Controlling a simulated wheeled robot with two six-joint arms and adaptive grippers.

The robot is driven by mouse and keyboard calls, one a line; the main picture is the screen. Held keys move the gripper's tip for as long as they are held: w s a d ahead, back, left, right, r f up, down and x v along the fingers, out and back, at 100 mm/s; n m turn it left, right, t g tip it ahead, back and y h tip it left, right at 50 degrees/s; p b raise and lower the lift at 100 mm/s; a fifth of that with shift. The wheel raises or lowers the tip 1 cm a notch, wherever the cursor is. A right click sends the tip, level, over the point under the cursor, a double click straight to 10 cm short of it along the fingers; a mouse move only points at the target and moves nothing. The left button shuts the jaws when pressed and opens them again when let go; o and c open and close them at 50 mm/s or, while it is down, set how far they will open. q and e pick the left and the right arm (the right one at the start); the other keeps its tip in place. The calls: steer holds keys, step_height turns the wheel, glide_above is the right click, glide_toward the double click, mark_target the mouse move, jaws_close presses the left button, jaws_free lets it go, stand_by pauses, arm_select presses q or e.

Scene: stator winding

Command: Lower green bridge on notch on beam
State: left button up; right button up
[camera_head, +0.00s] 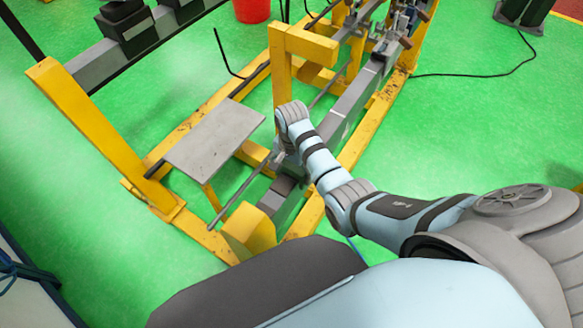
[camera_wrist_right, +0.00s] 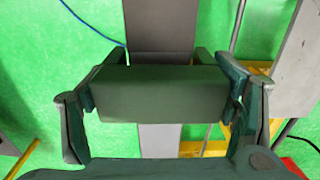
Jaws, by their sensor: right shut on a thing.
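The green bridge (camera_wrist_right: 160,93) is a dark green block lying crosswise between the fingers of my right gripper (camera_wrist_right: 163,92) in the right wrist view. The fingers are shut on its two ends. The grey beam (camera_wrist_right: 160,32) runs under the bridge, dark above it in the picture and lighter below it. The bridge covers part of the beam, and I cannot tell whether they touch. The notch is not clearly visible. In the head view the beam (camera_head: 350,104) runs past my right wrist; the bridge is hard to make out there. My left gripper is not in view.
A yellow frame (camera_head: 85,125) surrounds the beam. A grey plate (camera_head: 215,138) lies left of my right wrist, and a yellow post (camera_head: 281,75) stands close behind it. A thin rod runs alongside the beam. A red bucket (camera_head: 252,10) stands at the back. Green floor is open at right.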

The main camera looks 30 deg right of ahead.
steer(key=shift+f, duration=0.1)
steer(key=shift+f+b, duration=0.45)
steer(key=shift+f, duration=0.3)
steer(key=shift+r+p, duration=0.15)
steer(key=shift+p, duration=0.3)
steer(key=o, duration=1.3)
